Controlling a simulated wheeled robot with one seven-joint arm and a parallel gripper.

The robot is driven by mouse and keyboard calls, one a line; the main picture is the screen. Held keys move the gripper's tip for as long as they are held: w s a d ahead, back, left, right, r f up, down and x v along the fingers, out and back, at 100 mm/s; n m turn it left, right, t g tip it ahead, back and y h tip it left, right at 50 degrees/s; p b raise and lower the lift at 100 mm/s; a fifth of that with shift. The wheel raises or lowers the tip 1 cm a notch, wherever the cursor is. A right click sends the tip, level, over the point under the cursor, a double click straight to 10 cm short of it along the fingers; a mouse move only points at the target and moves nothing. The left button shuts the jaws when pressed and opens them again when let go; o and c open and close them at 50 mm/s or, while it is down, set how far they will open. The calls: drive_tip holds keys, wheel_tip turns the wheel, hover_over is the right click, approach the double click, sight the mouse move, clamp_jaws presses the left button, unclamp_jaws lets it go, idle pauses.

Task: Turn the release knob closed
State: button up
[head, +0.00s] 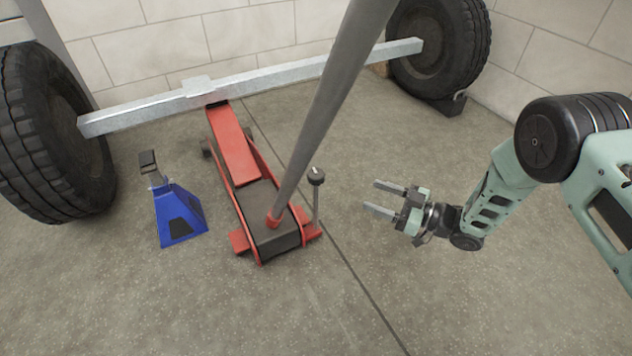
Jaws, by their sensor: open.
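A red floor jack (236,160) stands on the floor in the middle of the head view, its far end under the metal axle beam (262,76). A black round knob (316,176) tops a thin upright rod at the jack's right rear side; I take this for the release knob. How far it is turned cannot be told. My gripper (372,197) is open and empty, to the right of the knob and apart from it. Its two fingers point left toward the jack.
The jack's long grey handle (330,95) rises steeply, left of the knob. A blue jack stand (179,214) stands left of the jack. Tyres (48,140) (462,45) flank the beam, with a dark wheel chock (447,105) at the right one. The front floor is clear.

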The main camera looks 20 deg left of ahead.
sight(323, 177)
drive_tip(key=a+b, duration=0.2)
drive_tip(key=a, duration=0.3)
drive_tip(key=w+a+b, duration=0.1)
drive_tip(key=a+b, duration=0.2)
drive_tip(key=a, duration=0.2)
drive_tip(key=a+b, duration=0.2)
drive_tip(key=a, duration=0.3)
drive_tip(key=shift+w+a+f+b, duration=0.15)
drive_tip(key=shift+w+b, duration=0.05)
drive_tip(key=shift+b, duration=0.2)
drive_tip(key=shift+w+a+r, duration=0.1)
drive_tip(key=shift+a+r, duration=0.1)
drive_tip(key=shift+a, duration=0.65)
drive_tip(key=c, duration=0.9)
